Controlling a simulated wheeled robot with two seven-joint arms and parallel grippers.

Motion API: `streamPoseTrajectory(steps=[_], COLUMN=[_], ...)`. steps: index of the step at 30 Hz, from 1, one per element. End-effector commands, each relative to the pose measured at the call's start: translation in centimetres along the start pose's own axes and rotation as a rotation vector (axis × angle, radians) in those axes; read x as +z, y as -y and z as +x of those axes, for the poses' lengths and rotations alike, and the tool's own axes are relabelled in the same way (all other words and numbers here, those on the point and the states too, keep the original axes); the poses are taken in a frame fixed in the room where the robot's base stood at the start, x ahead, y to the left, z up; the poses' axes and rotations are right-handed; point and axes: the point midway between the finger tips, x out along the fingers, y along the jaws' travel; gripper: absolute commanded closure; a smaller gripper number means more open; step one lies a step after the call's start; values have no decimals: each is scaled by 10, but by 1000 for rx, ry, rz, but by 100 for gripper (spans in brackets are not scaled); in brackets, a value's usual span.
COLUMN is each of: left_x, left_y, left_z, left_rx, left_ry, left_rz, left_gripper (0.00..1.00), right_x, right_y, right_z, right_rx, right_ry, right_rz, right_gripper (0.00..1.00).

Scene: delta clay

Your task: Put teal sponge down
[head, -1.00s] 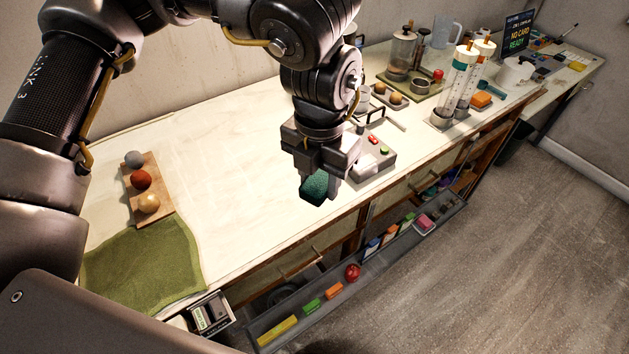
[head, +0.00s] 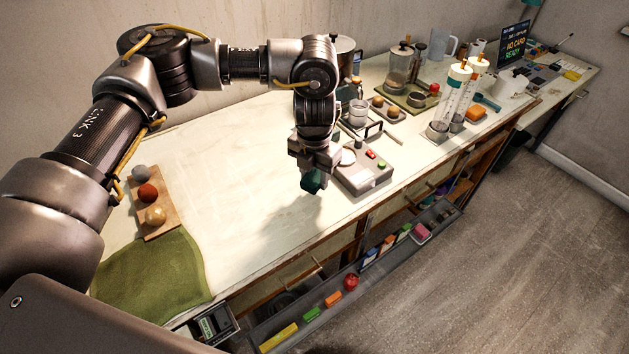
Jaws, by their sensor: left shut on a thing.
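The teal sponge (head: 312,183) is in my left gripper (head: 314,170). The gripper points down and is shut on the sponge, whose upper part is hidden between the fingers. They are over the pale countertop (head: 235,185), just left of a grey device with red and green buttons. A shadow lies on the counter below and left of the sponge. The sponge appears to be above the surface, though the exact gap is hard to tell. My right gripper is not in view.
The grey device (head: 365,177) stands close on the right. A wooden board (head: 156,225) with three balls and a green cloth (head: 155,278) lie at the left. The middle counter is clear.

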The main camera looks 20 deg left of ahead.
Motion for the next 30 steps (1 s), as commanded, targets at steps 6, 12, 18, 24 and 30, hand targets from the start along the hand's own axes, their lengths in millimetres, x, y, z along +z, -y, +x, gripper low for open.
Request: streamPoseTrajectory(steps=[6, 12, 18, 24, 30], left_x=[4, 4, 5, 4, 4], left_y=[-3, -3, -3, -3, -4], left_z=[7, 32, 38, 40, 42], left_rx=[-1, -1, 1, 1, 1], left_ry=[-3, -4, -1, -1, -1], left_rz=[-1, 0, 2, 1, 1], left_gripper=[90, 90, 90, 90, 45], right_x=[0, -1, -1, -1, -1], right_y=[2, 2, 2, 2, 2], right_z=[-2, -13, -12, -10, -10], right_rx=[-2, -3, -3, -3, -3], right_ry=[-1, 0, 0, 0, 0], right_rz=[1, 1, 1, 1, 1], right_gripper=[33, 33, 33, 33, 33])
